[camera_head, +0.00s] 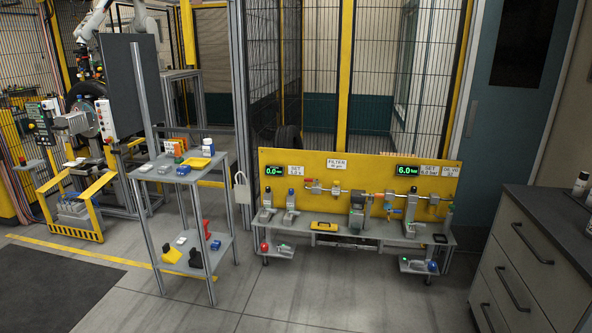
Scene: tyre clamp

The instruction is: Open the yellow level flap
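I cannot tell for certain which part is the yellow level flap. A low bench holds a yellow panel (300,172) with two green displays and a row of valves and fittings. Neither of my grippers is in view.
The grey cart (180,174) stands left of the bench. A wire fence (400,90) and a teal door (510,110) are behind. The grey floor (330,295) in front of the bench is clear.

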